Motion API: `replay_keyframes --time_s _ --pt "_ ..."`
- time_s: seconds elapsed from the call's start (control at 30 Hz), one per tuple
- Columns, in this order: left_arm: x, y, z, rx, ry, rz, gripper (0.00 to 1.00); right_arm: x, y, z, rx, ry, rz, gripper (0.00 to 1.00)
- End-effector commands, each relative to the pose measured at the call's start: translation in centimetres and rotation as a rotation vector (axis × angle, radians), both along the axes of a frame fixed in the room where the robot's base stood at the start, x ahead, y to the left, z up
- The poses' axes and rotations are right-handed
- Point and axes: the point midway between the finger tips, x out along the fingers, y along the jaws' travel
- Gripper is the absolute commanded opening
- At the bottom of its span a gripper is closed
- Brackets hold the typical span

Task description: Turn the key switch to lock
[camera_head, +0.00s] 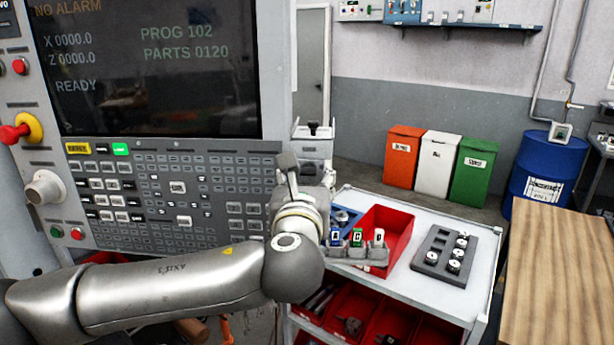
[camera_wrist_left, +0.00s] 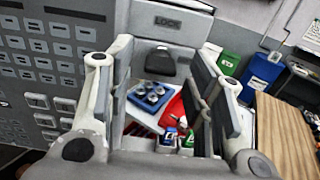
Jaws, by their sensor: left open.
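The key switch is a dark rounded key head (camera_wrist_left: 161,62) on a pale grey plate (camera_wrist_left: 140,22) marked LOCK in the left wrist view. In the head view, a grey box (camera_head: 313,147) with a dark top stands beside the control panel, partly hidden by my gripper; it seems to be the switch housing. My left gripper (camera_head: 300,172) is in front of this box. In the left wrist view its two fingers (camera_wrist_left: 158,88) are spread wide, with the key head seen between them and apart from both. The exact key angle is hard to tell. My right gripper is in neither view.
The machine control panel (camera_head: 180,190) is close on the left, with a red emergency button (camera_head: 14,133). A white cart (camera_head: 400,290) carries a red bin (camera_head: 396,230) and a dark tray (camera_head: 428,262) of parts. A wooden table (camera_head: 560,270) stands right.

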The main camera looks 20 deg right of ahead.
Motion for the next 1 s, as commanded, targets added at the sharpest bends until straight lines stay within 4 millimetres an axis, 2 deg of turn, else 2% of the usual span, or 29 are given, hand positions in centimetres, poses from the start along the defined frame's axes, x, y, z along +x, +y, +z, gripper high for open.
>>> replay_keyframes --time_s 0.07,0.43,0.73,1.0 --pt "0.0 0.0 0.0 0.0 0.0 0.0 0.48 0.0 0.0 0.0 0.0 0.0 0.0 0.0" --pt "0.0 0.0 0.0 0.0 0.0 0.0 0.03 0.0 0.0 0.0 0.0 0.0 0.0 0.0" --pt "0.0 0.0 -0.2 -0.038 0.016 0.0 0.03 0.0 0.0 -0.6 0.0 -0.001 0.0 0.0" --pt "0.0 0.0 -0.5 -0.19 0.078 0.001 0.03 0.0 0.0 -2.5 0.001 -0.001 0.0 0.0"
